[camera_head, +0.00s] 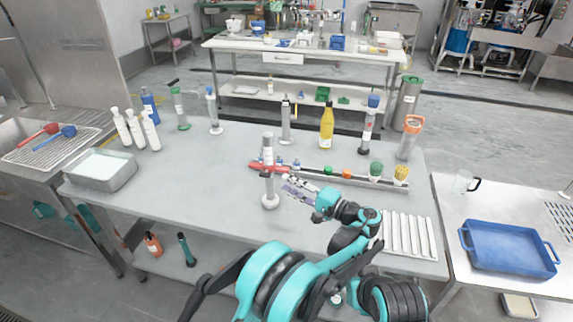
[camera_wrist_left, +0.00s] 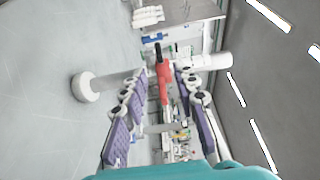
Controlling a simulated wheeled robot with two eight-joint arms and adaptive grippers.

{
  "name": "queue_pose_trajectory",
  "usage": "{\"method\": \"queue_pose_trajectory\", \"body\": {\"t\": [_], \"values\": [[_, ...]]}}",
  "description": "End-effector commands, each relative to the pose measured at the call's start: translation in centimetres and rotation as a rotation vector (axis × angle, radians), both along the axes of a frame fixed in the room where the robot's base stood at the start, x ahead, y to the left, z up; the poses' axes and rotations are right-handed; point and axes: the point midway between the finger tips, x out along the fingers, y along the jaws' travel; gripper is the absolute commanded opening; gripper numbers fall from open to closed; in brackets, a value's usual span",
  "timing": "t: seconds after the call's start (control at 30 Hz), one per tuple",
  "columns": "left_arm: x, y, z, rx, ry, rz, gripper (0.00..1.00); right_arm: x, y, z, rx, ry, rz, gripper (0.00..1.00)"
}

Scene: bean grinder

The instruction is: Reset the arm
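The task names no object. My left gripper (camera_head: 288,186) is over the middle of the grey table, just right of a grey-white upright cylinder with a round base (camera_head: 269,201). In the left wrist view its two purple-padded fingers (camera_wrist_left: 159,92) are spread apart, with nothing held between them. The cylinder's white base (camera_wrist_left: 85,87) shows there left of the fingers, and its body runs behind them. A red part (camera_wrist_left: 163,75) crosses the cylinder beyond the fingers; whether it is attached cannot be told. My right gripper does not show.
On the grey table (camera_head: 190,190) are white bottles (camera_head: 134,130), a metal pan (camera_head: 100,171), a yellow bottle (camera_head: 327,127), a rack with coloured tops (camera_head: 340,178) and a white ribbed tray (camera_head: 407,236). A blue tray (camera_head: 510,250) is on the right table. The table's left middle is clear.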

Motion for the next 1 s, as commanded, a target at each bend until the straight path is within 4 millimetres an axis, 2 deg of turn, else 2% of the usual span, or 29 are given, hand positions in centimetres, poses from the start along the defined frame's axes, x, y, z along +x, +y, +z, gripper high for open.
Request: {"method": "queue_pose_trajectory", "body": {"t": [0.13, 0.23, 0.37, 0.47, 0.57, 0.7, 0.8, 1.0], "values": [[0.1, 0.3, 0.2, -0.005, 0.004, 0.001, 0.29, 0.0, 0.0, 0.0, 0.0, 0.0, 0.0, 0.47], [0.3, 2.1, 0.8, -0.039, 0.034, 0.006, 0.29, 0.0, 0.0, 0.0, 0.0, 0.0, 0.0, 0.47], [0.1, 6.8, 2.1, -0.143, 0.111, 0.014, 0.29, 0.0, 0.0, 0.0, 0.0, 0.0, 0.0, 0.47], [-1.1, 11.2, 2.8, -0.264, 0.178, 0.02, 0.29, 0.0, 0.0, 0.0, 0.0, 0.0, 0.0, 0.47], [-3.2, 15.2, 3.1, -0.396, 0.232, 0.025, 0.29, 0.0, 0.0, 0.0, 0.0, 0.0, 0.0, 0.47], [-7.3, 19.8, 3.0, -0.589, 0.279, 0.032, 0.29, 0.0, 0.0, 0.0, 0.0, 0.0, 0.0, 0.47], [-10.9, 22.2, 2.6, -0.735, 0.293, 0.037, 0.29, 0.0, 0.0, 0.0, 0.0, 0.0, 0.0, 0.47], [-18.7, 24.8, 1.0, -1.034, 0.269, 0.046, 0.29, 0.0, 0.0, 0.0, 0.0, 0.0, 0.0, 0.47]]}}
